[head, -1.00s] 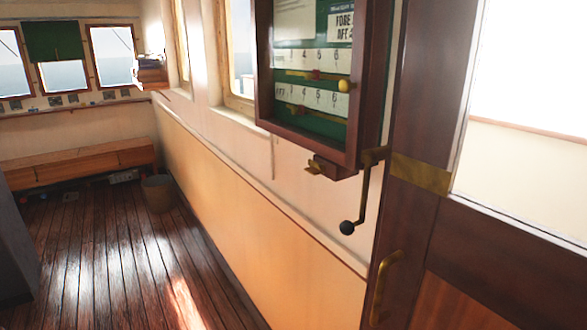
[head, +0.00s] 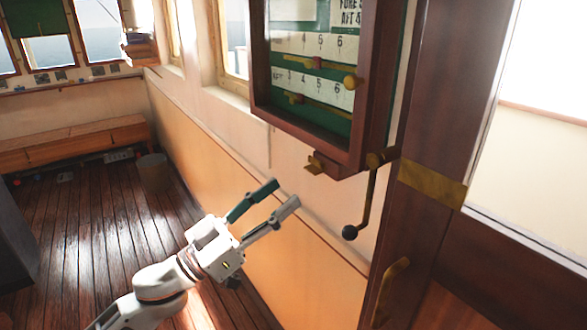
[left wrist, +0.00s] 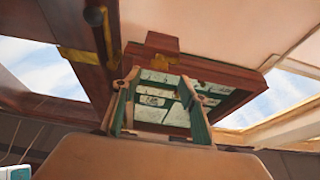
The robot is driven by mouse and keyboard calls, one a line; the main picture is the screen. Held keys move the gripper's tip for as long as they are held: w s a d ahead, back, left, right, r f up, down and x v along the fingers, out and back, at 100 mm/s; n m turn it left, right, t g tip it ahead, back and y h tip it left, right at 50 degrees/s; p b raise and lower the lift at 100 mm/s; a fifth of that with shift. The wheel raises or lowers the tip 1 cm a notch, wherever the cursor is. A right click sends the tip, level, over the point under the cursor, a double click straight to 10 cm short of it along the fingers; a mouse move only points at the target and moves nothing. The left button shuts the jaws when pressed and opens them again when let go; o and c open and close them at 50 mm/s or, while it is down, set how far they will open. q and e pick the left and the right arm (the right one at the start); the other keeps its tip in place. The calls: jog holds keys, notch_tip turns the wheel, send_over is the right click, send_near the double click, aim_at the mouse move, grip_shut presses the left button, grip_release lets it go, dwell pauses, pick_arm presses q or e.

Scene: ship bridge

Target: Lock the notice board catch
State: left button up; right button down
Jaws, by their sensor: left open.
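The notice board (head: 355,138) is a dark wooden-framed case with a green back, hung on the wall at upper centre right. A small brass piece (head: 316,163) sits under its bottom edge. A brass lever (head: 367,197) with a black ball knob (head: 350,232) hangs down at the board's lower right corner. Which of these is the catch I cannot tell for sure. My left gripper (head: 286,192) is open and empty, below and left of the board, apart from it. In the left wrist view, the board (left wrist: 225,72) shows beyond the fingers, and the knob (left wrist: 95,15) at upper left.
A wooden door (head: 425,150) with a brass handle (head: 390,290) and a window stands at right. A bin (head: 152,173) and a wooden bench (head: 75,145) are at the back left. The plank floor between is mostly clear.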

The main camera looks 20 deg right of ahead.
aim_at(310, 172)
pick_arm(q)
jog(key=x, duration=0.7)
jog(key=shift+d+r+p, duration=0.1)
jog(key=shift+d+p, duration=0.2)
jog(key=shift+d, duration=0.1)
jog(key=c, duration=1.1)
